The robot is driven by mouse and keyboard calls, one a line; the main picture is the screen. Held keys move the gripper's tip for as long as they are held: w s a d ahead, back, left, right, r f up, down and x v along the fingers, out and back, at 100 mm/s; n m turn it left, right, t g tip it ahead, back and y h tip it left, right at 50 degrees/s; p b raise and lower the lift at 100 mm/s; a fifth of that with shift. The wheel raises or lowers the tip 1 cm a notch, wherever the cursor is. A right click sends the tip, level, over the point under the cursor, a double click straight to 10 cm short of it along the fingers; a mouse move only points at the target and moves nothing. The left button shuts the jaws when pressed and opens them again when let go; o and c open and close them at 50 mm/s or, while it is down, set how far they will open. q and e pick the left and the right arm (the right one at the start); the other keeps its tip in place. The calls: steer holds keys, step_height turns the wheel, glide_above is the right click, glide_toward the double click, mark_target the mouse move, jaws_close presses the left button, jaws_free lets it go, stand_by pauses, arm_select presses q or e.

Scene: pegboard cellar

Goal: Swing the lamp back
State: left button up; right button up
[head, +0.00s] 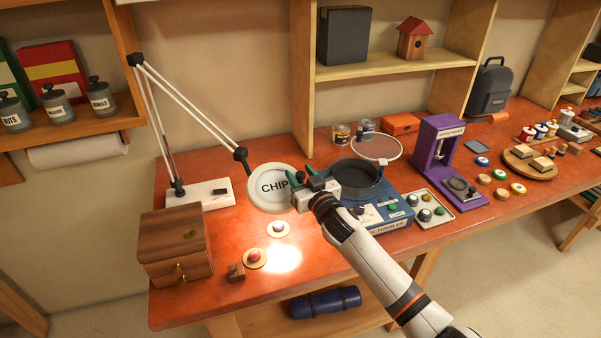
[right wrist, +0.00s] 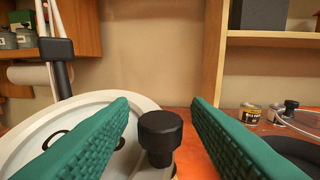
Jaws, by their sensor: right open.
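The lamp has a round white head (head: 262,196) marked "CHIP", the rest of the word hidden by my gripper. Its thin white jointed arm (head: 190,108) rises from a white base (head: 201,192) at the bench's back left. The head hangs over the bench, with a bright spot on the wood in front. My right gripper (head: 303,181) is at the head's right edge, open. In the right wrist view a black knob (right wrist: 160,132) on the head's edge stands between the green fingers (right wrist: 161,103), with gaps on both sides. My left gripper is not in view.
A purple press (head: 440,150) is further right. A wooden box (head: 174,246) stands front left. Two small discs with stones (head: 278,229) lie near the light spot. Shelves (head: 396,68) hang behind.

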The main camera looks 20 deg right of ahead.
steer(key=shift+w, duration=0.25)
jaws_close()
